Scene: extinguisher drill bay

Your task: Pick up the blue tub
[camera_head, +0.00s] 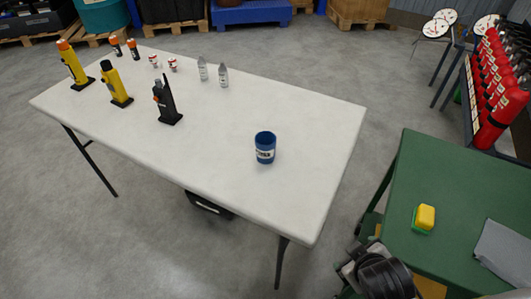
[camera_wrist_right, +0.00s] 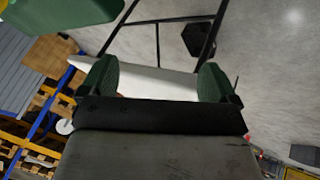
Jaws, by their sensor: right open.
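The blue tub (camera_head: 265,148) stands upright on the white table (camera_head: 215,145), toward the table's right end. It is open at the top and has a pale label with dark print on its side. Nothing touches it. My right arm shows at the lower right of the head view, well apart from the tub and off the white table. In the right wrist view my right gripper (camera_wrist_right: 158,82) is open, its two green-padded fingers wide apart with nothing held between them. The tub cannot be made out in that view. My left gripper is not in view.
Yellow flashlights (camera_head: 116,85), a black radio (camera_head: 166,102), clear bottles (camera_head: 203,69) and small jars stand toward the table's far left. A green table (camera_head: 455,185) with a yellow-and-green sponge (camera_head: 424,218) is at right, near red extinguishers (camera_head: 500,115). The tabletop around the tub is clear.

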